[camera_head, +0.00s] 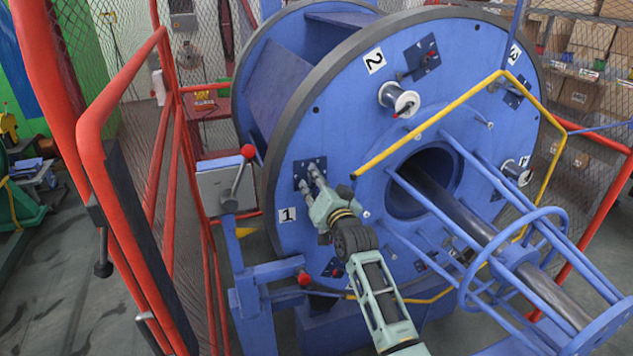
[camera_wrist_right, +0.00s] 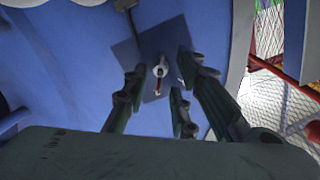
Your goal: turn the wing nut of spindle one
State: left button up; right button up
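The big blue disc (camera_head: 345,130) carries the spindles. Spindle one is at its left, above the white label "1" (camera_head: 287,215), on a dark blue square plate (camera_head: 299,182). My right gripper (camera_head: 311,170) reaches up to this plate, and its fingers hide most of the spindle there. In the right wrist view, a small grey round piece (camera_wrist_right: 160,70) with a red part below it, seemingly the wing nut, stands on the plate. My right gripper (camera_wrist_right: 165,78) is open, its fingers spread around this piece, with gaps visible. My left gripper is not in view.
A yellow bent bar (camera_head: 430,125) and blue rods cross the disc's front. A red railing (camera_head: 128,75) and a grey box with a lever (camera_head: 222,187) stand to the left.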

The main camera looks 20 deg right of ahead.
grip_shut()
dwell(0.3)
jog(key=shift+n, duration=0.4)
jog(key=n, duration=2.3)
jog(key=shift+a+f+p, duration=0.1)
jog(key=shift+a+p, duration=0.1)
jog(key=shift+p, duration=0.2)
